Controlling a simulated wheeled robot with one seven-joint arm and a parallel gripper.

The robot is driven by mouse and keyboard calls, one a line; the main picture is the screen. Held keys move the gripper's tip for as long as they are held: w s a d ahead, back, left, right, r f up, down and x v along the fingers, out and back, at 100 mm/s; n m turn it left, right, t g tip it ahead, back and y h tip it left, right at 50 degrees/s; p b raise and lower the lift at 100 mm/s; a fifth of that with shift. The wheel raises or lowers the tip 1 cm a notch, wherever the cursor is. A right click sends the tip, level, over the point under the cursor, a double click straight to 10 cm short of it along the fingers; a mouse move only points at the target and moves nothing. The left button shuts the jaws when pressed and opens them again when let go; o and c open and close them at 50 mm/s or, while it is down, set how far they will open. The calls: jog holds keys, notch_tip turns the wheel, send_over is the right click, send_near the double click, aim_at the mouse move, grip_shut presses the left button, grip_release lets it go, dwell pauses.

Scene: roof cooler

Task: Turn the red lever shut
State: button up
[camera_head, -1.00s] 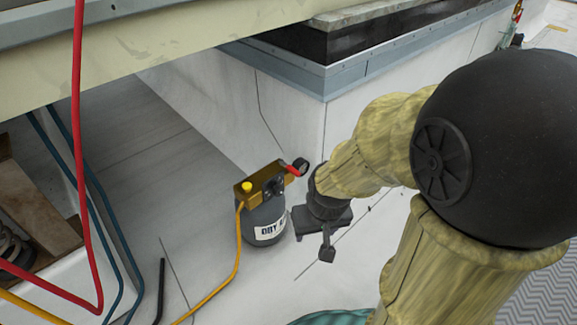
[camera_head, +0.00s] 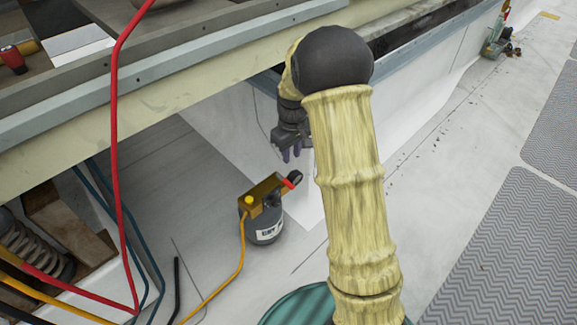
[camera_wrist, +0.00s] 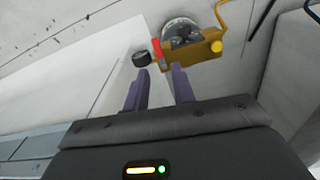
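The red lever (camera_head: 289,184) sits at the right end of a brass valve block (camera_head: 264,193) on top of a dark grey bottle (camera_head: 264,226) with a white label. A small black gauge (camera_head: 295,177) is beside it. In the wrist view the red lever (camera_wrist: 156,48) shows between the gauge (camera_wrist: 141,58) and the block, just beyond my fingertips. My gripper (camera_head: 291,154) is above and behind the bottle in the head view, fingers pointing down. In the wrist view my gripper (camera_wrist: 159,70) has its two purple-grey fingers apart, with nothing held between them.
A yellow hose (camera_head: 240,255) runs from the block down to the floor. A red hose (camera_head: 115,150) hangs at the left, near blue hoses and a coil spring (camera_head: 33,247). A cream beam (camera_head: 150,108) crosses above the bottle.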

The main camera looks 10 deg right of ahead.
jog(key=w+p, duration=0.1)
jog(key=w+r+n+p, duration=0.1)
jog(key=w, duration=0.1)
jog(key=shift+w+d, duration=0.1)
jog(key=shift+w, duration=0.1)
jog(key=b, duration=0.9)
send_near(289, 183)
notch_tip(289, 183, down, 8)
jog(key=shift+w, duration=0.15)
jog(key=shift+p, duration=0.3)
grip_shut()
